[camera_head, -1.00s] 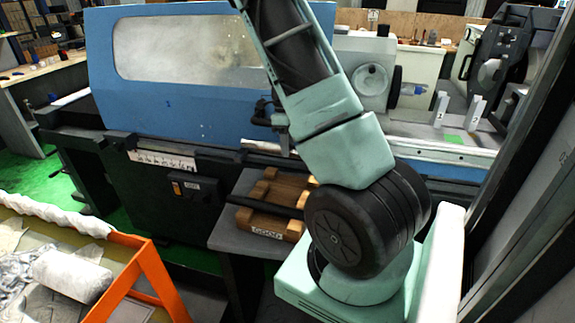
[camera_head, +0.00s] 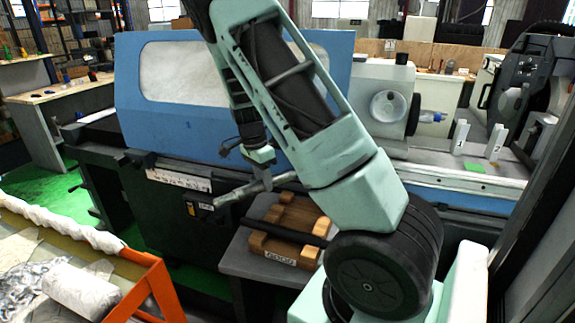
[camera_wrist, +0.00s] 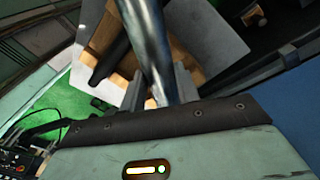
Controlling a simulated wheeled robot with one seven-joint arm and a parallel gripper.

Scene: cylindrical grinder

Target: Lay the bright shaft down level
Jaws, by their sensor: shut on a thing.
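The bright shaft (camera_head: 236,194) is a smooth metal bar, held in the air in front of the blue machine and above the wooden rack. It slants in the head view, its left end lower in the picture. In the wrist view the bright shaft (camera_wrist: 150,45) runs up and away from between the fingers. My gripper (camera_head: 262,178) is shut on it; it also shows in the wrist view (camera_wrist: 160,88). The wooden rack (camera_head: 300,215) has notched ends and lies on a grey stand (camera_head: 240,262). A dark shaft (camera_head: 285,231) lies across the rack.
The blue machine cover (camera_head: 170,120) with a window stands close behind my gripper. A control box (camera_head: 205,208) sits on the machine front, left of the rack. An orange-framed bin (camera_head: 155,285) stands at lower left. Two white uprights (camera_head: 476,140) stand on the machine bed.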

